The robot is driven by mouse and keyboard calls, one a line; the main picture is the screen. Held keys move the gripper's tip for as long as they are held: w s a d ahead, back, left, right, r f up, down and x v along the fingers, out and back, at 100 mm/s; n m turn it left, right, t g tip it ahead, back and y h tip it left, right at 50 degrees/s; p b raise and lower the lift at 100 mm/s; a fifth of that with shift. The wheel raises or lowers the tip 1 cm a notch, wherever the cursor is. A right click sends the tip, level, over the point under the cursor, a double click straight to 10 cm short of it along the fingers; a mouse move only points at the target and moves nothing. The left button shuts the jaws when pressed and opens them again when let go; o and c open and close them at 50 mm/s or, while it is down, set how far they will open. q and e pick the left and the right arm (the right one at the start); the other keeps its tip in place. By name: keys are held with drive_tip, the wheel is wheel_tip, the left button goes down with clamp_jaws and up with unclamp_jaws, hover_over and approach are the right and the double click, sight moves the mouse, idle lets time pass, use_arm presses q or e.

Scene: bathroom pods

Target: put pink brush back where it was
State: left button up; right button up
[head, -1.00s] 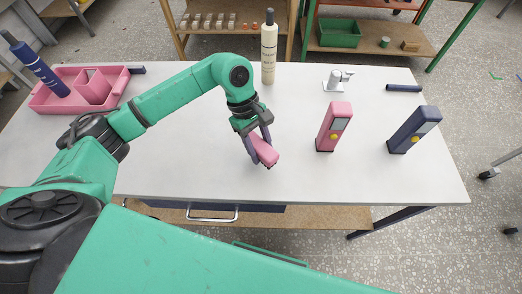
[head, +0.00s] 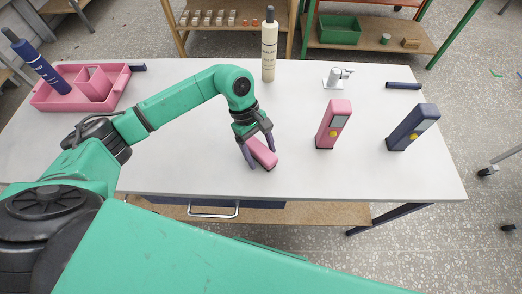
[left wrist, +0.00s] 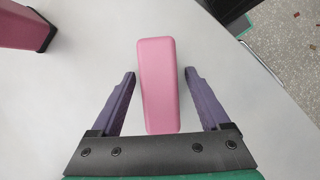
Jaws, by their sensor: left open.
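The pink brush (head: 262,153) is a small pink block lying on the white table near its front middle. It also shows in the left wrist view (left wrist: 158,85), lengthwise between the two fingers. My left gripper (head: 259,155) is open around it, with a visible gap between the brush and each finger in the left wrist view (left wrist: 158,88). The brush's underside is hidden. My right gripper is not in view.
A pink tray (head: 50,102) with a blue bottle (head: 38,65) stands at the left. A cream bottle (head: 269,50) stands at the back. A pink dispenser (head: 332,125) and a blue dispenser (head: 412,128) stand to the right.

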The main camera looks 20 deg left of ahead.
use_arm(q)
drive_tip(key=b+v, duration=0.3)
drive_tip(key=v, duration=0.8)
drive_tip(key=shift+w+r+b, duration=0.1)
drive_tip(key=shift+r+b, duration=0.1)
drive_tip(key=shift+b, duration=0.2)
drive_tip(key=shift+a+r, duration=0.15)
drive_tip(key=shift+r, duration=0.15)
